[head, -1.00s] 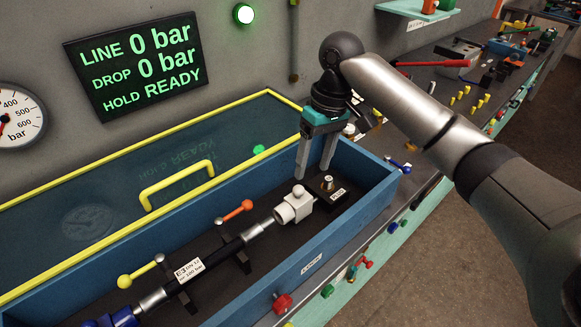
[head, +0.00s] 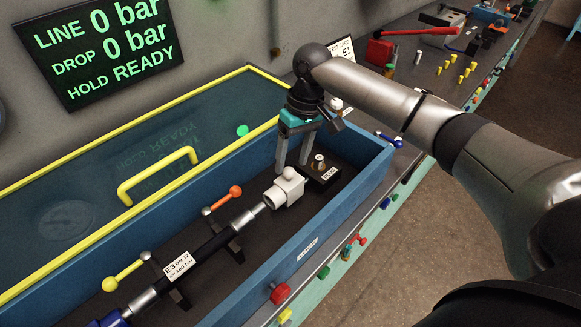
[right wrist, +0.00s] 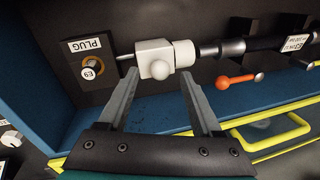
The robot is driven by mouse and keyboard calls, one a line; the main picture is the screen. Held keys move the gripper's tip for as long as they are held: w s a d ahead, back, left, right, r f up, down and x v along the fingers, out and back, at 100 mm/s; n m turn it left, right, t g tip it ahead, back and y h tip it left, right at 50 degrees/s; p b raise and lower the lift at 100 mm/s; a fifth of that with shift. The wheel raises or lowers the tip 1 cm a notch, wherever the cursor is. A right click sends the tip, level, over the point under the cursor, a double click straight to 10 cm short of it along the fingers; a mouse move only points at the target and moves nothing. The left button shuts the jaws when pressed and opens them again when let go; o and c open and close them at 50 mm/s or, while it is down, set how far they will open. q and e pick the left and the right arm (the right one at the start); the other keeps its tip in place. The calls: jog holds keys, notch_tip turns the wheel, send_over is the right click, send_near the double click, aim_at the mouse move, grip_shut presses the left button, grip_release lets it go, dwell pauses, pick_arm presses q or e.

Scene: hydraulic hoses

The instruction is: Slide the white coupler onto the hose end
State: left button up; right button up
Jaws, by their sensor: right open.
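The white coupler (head: 288,188), a block with a round knob on top and a collar, sits in the blue box near its right end. The silver hose end (head: 250,217) of the black hose lies in line with its collar; I cannot tell whether they touch. The coupler (right wrist: 154,60) and hose end (right wrist: 208,50) also show in the right wrist view. My right gripper (head: 292,166) is open and empty, its fingers pointing down just behind the coupler. In the right wrist view its fingertips (right wrist: 162,82) lie either side of the knob. My left gripper is not in view.
The blue box (head: 345,205) has walls around the hose. A plug block (head: 322,178) stands right of the coupler. Clamps with an orange-tipped lever (head: 222,199) and a yellow lever (head: 125,275) hold the hose. A clear lid with a yellow handle (head: 158,175) is behind.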

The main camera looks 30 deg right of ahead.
aim_at(284, 187)
jog(key=shift+a+f, duration=0.25)
jog(key=shift+f, duration=1.05)
jog(key=shift+c, duration=0.3)
grip_shut()
